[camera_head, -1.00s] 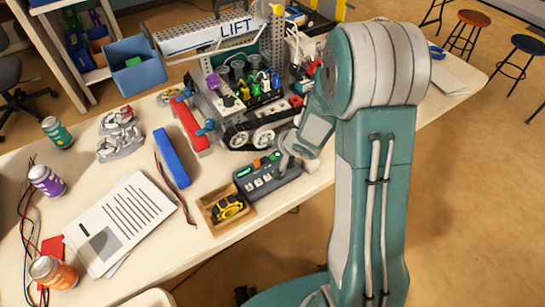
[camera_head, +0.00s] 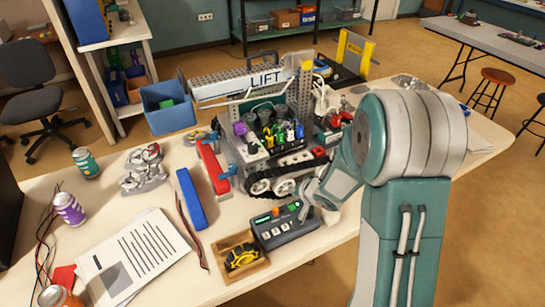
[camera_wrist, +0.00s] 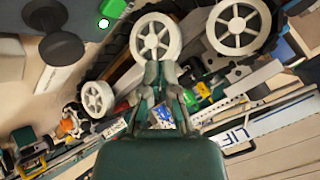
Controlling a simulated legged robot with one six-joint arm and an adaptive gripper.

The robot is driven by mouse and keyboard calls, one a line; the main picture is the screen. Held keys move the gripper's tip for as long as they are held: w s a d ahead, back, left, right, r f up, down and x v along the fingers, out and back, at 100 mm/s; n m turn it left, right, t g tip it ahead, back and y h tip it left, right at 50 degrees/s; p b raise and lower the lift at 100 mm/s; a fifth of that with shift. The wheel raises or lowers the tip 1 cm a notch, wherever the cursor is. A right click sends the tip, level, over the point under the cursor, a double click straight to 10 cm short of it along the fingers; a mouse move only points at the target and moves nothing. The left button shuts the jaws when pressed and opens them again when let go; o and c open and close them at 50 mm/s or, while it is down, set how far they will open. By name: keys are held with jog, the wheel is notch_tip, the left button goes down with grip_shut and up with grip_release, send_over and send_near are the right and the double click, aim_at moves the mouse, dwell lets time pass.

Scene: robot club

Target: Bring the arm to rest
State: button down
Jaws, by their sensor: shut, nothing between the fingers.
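My teal and grey arm (camera_head: 412,140) stands at the right in the head view, bent at its top joint and reaching down left over the table. My gripper (camera_head: 303,211) is at the right end of a dark control box (camera_head: 286,229) with buttons; I cannot tell whether they touch. In the wrist view my gripper (camera_wrist: 160,70) has its fingers together with nothing held, in front of the tracked robot's white wheels (camera_wrist: 154,38). Part of the gripper is hidden by my wrist in the head view.
The table (camera_head: 235,285) holds the tracked LIFT robot (camera_head: 275,155), a blue bar (camera_head: 190,199), a wooden tray (camera_head: 262,265), papers (camera_head: 135,257) and cans (camera_head: 69,208). Stools (camera_head: 491,91) stand at the right back. Open floor (camera_head: 495,220) lies right of my arm.

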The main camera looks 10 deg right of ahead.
jog(key=s+d+r+n+h, duration=0.1)
jog(key=s+d+r+h, duration=0.2)
jog(key=r, duration=0.5)
jog(key=s+d+r+h, duration=0.2)
jog(key=s+r, duration=0.3)
jog(key=r, duration=0.4)
jog(key=s+a+r+n+g, duration=0.1)
jog(key=s+a+r, duration=0.1)
jog(key=s, duration=0.7)
jog(key=s+a+r+n+g+y, duration=0.1)
jog(key=s+a+r+n, duration=0.1)
jog(key=s, duration=0.8)
notch_tip(320, 180, up, 2)
jog(key=shift+a+r+g, duration=0.15)
jog(key=shift+a+g, duration=0.25)
jog(key=shift+a, duration=0.15)
